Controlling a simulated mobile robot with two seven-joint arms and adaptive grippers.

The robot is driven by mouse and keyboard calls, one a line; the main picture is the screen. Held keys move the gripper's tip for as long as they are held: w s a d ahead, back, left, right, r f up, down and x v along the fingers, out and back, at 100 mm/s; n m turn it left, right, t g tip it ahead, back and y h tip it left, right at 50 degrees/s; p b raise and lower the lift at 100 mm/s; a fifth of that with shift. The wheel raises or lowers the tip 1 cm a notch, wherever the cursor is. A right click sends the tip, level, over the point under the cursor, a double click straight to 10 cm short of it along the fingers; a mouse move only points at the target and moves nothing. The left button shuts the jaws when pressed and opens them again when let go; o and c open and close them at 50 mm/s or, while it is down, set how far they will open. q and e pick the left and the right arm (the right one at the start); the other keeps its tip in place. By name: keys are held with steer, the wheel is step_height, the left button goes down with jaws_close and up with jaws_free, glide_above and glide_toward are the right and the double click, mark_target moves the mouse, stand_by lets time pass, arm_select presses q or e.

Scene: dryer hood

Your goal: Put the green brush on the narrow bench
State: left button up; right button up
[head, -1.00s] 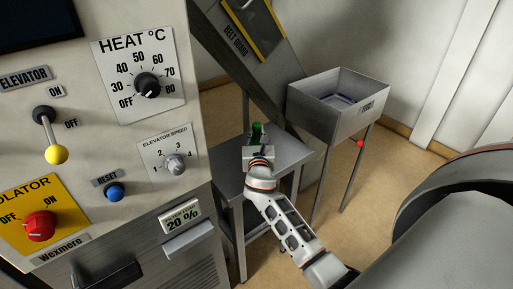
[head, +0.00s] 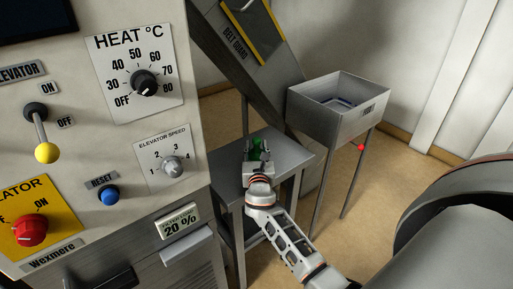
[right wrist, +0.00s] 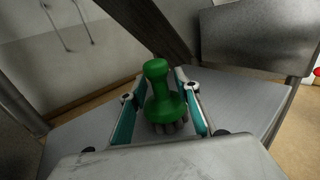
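The green brush (head: 257,149) stands upright, knob up and bristles down, on the grey metal top of the narrow bench (head: 292,160). In the right wrist view the brush (right wrist: 160,98) is between the two teal-padded fingers of my right gripper (right wrist: 160,102). The fingers are spread, with a gap at the brush's left side; on its right side the finger is very close, and I cannot tell if it touches. My right gripper also shows in the head view (head: 258,158). My left gripper is not in view.
A machine panel with knobs and an elevator lever (head: 42,135) stands close on the left. The sloping belt guard (head: 245,55) rises behind the bench. A metal bin on legs (head: 345,120) stands to the right. Bare bench top lies right of the gripper.

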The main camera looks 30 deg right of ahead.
steer(key=shift+r, duration=0.15)
steer(key=v, duration=1.2)
stand_by(0.4)
